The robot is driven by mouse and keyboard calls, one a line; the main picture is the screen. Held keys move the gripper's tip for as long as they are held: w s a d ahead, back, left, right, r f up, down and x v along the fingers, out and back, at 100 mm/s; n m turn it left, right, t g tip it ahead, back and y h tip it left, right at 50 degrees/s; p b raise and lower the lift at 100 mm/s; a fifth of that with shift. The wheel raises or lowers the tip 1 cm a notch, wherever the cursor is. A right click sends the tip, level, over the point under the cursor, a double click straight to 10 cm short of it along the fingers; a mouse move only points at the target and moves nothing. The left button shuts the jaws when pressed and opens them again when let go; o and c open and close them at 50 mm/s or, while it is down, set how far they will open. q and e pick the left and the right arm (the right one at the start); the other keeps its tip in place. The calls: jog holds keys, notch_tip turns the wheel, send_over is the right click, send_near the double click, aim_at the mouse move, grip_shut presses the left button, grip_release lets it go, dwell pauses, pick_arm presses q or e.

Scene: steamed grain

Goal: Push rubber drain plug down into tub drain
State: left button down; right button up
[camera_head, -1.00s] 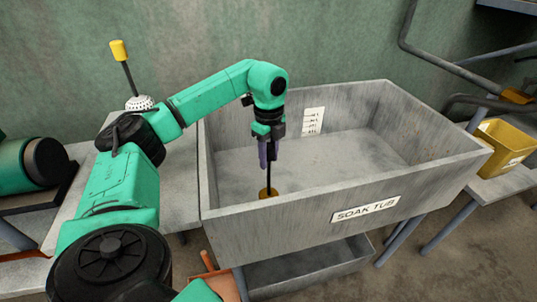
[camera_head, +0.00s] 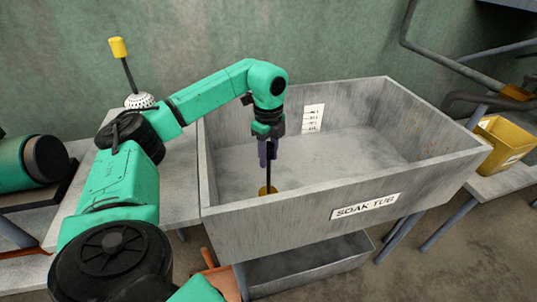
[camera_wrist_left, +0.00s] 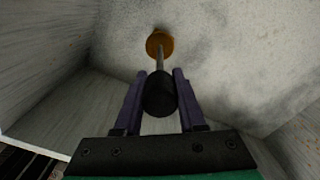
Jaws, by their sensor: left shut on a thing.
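The grey soak tub (camera_head: 290,232) stands in front of me with a "SOAK TUB" label on its front wall. My left gripper (camera_head: 268,158) reaches down inside it, near the left end. It is shut on the dark handle (camera_wrist_left: 160,94) of the drain plug, between its two purple fingers. A thin rod runs from the handle down to the orange round plug (camera_wrist_left: 159,44), which also shows in the head view (camera_head: 267,190), partly behind the front wall. The plug is at the tub floor. I see no drain opening; I cannot tell how deep the plug sits. My right gripper is out of view.
A plunger-like tool with a yellow grip (camera_head: 119,47) and white perforated head stands on the left bench (camera_head: 175,200). A yellow bin (camera_head: 500,143) sits on a bench at the right. Pipes run along the back right. The rest of the tub floor is clear.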

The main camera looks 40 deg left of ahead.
pick_arm(q)
jog(key=shift+f+b, duration=0.35)
jog(key=shift+f, duration=0.4)
dwell(0.4)
jog(key=shift+f+b, duration=0.55)
jog(key=shift+f, duration=0.4)
jog(key=shift+c, duration=2.1)
grip_release()
